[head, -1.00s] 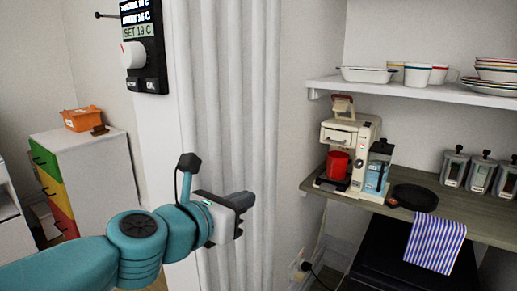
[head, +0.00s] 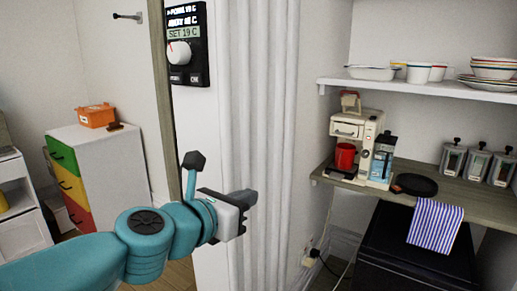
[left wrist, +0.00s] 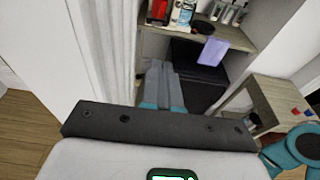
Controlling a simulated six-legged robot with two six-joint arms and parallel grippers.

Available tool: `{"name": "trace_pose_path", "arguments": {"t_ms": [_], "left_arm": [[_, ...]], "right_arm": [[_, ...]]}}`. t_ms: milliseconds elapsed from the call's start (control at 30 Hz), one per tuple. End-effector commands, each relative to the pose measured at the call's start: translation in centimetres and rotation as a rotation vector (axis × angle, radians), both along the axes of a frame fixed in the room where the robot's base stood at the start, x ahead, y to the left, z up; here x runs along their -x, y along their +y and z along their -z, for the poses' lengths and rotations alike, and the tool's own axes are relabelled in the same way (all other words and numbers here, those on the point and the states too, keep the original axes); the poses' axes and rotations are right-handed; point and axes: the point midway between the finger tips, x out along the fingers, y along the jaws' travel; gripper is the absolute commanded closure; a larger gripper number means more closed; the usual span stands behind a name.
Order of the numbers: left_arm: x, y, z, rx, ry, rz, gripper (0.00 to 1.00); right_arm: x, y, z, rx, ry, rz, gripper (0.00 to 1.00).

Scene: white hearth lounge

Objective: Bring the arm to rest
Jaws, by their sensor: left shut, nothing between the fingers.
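My left gripper (head: 248,199) is at the end of the teal arm that comes in from the left in the head view. It is shut with nothing between its fingers, in front of the white ribbed column (head: 262,100). In the left wrist view its grey fingers (left wrist: 162,84) lie together, pointing toward the dark space below the counter. It appears to touch nothing. My right gripper does not show; a teal arm joint of mine is at the lower right of the wrist view.
A wall thermostat (head: 187,50) is above the arm. A coffee machine (head: 352,130) with a red mug (head: 345,156) stands on the counter (head: 460,199) at right, beside a black pan (head: 416,185) and striped towel (head: 435,223). A drawer cabinet (head: 110,165) stands left.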

Motion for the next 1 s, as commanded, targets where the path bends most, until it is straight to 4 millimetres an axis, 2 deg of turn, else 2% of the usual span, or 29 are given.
{"name": "trace_pose_path", "arguments": {"t_ms": [67, 267, 467, 567, 667, 767, 1000], "left_arm": [[0.0, 0.0, 0.0, 0.001, -0.001, 0.0, 1.0], [-1.8, 1.6, 2.2, -0.01, 0.04, -0.038, 1.0], [-3.3, 2.6, 5.5, -0.029, 0.1, -0.065, 1.0], [-3.9, 3.1, 7.8, -0.043, 0.14, -0.077, 1.0], [-4.4, 3.7, 10.8, -0.065, 0.192, -0.086, 1.0], [-4.7, 4.5, 14.7, -0.1, 0.257, -0.093, 1.0], [-3.7, 6.9, 25.9, -0.24, 0.419, -0.085, 1.0]], "right_arm": [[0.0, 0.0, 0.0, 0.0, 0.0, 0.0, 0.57], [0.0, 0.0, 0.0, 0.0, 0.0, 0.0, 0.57], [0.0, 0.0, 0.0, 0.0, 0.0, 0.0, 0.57], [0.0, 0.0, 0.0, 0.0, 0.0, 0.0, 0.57], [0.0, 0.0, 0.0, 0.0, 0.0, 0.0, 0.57], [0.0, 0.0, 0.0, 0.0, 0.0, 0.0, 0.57], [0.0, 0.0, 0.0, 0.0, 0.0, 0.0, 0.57]]}}
